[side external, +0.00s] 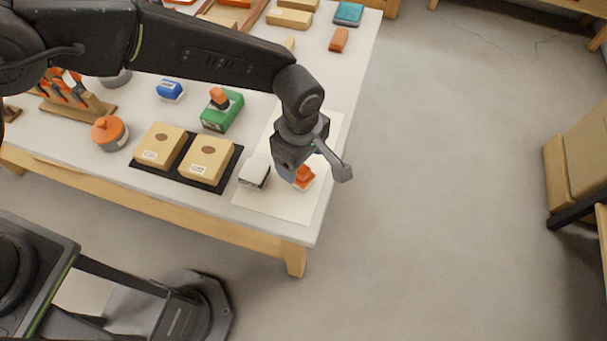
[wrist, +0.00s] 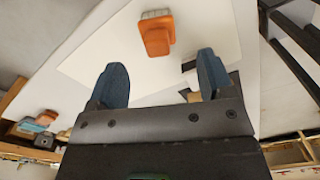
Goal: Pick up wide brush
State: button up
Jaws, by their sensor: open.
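An orange-handled brush with a pale bristle end, which I take for the wide brush (side external: 304,177), lies on a cream sheet near the table's right corner. In the wrist view the brush (wrist: 156,36) shows ahead of the fingertips, between their lines and apart from them. My gripper (side external: 291,172) hangs over the sheet beside the brush and partly covers it in the side view. In the wrist view my gripper (wrist: 160,68) has its two blue fingers spread, with nothing between them.
Two tan boxes (side external: 208,160) sit on a black mat further left. The sheet's near part (side external: 280,208) is clear.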

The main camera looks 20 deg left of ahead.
aim_at(303, 177)
jog(key=shift+d+f, duration=0.15)
jog(key=shift+f, duration=1.65)
jog(key=shift+d+f, duration=0.1)
jog(key=shift+f, duration=1.65)
jog(key=c, duration=1)
jog(key=shift+r, duration=0.15)
